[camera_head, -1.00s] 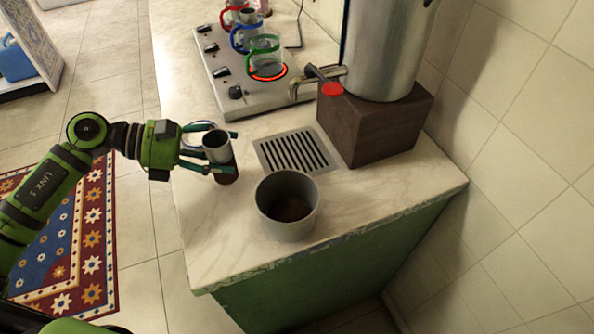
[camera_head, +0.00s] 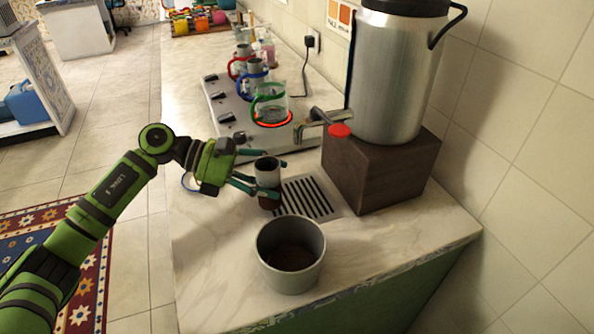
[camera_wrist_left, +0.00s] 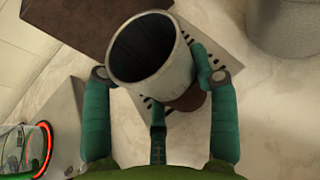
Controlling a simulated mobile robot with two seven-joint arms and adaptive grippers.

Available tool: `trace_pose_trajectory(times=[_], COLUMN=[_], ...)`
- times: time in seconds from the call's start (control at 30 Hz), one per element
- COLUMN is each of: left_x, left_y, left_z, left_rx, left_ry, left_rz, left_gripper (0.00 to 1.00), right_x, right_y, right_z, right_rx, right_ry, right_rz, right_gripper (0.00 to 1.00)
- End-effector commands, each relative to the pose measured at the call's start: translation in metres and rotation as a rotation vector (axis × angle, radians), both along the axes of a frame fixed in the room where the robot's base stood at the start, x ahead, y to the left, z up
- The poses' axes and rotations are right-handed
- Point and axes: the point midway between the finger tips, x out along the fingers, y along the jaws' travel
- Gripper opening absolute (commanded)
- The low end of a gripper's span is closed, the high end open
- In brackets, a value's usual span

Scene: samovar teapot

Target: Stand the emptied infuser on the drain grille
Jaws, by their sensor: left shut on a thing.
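The infuser (camera_head: 267,172) is a small grey metal cup with a dark brown lower part. My left gripper (camera_head: 284,178) is shut on it and holds it roughly upright. The drain grille (camera_head: 318,197) is a slotted metal plate set in the counter. In the head view the infuser overlaps the grille's left edge; its height above the counter is unclear. In the left wrist view the infuser (camera_wrist_left: 150,50) sits between the fingers (camera_wrist_left: 152,80), its open mouth dark inside, hiding part of the grille (camera_wrist_left: 203,30). My right gripper is not in view.
A grey bin (camera_head: 290,268) with dark matter inside stands in front of the grille. A wooden block (camera_head: 375,175) carrying the steel samovar (camera_head: 395,75) stands behind right, its tap (camera_head: 315,122) reaching left. A stove (camera_head: 235,125) with a glowing burner lies behind. Bare counter lies front left.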

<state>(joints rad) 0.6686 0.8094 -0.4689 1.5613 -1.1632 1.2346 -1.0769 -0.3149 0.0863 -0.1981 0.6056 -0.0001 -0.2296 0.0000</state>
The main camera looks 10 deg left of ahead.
Motion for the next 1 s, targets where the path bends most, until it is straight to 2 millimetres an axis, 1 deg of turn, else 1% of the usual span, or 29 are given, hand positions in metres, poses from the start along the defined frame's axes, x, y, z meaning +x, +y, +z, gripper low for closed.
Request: trace_pose_trajectory(times=[0.03, 0.17, 0.27, 0.37, 0.47, 0.53, 0.6, 0.87, 0.97, 1.0], left_x=[0.005, 0.012, 0.016, 0.026, 0.035, 0.035, 0.034, 0.034, 0.034, 0.034], left_y=[-0.007, -0.016, -0.024, -0.038, -0.053, -0.051, -0.051, -0.05, -0.05, -0.05], left_z=[0.003, 0.001, 0.002, 0.003, 0.003, -0.008, -0.013, -0.016, -0.019, -0.018], left_rx=[-0.004, -0.002, -0.003, -0.005, -0.004, -0.001, 0.0, -0.001, -0.001, 0.0], left_ry=[-0.002, -0.001, 0.0, 0.0, 0.0, 0.006, 0.002, 0.0, 0.0, 0.0], left_rz=[0.0, 0.002, 0.001, -0.001, -0.001, 0.004, 0.003, 0.002, 0.002, 0.002], left_gripper=[0.27, 0.27, 0.27, 0.27, 0.27, 0.27, 0.27, 0.27, 0.27, 0.67], right_x=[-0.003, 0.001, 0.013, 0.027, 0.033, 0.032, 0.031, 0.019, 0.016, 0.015], right_y=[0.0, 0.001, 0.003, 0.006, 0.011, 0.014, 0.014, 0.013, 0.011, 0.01], right_z=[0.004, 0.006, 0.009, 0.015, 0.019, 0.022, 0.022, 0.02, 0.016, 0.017], right_rx=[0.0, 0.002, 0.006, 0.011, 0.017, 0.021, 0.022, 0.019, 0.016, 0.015], right_ry=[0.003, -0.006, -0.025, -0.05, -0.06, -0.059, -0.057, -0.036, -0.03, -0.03], right_rz=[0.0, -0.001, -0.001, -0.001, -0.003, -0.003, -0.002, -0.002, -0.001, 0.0], right_gripper=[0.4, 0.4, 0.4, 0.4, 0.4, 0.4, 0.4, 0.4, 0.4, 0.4])
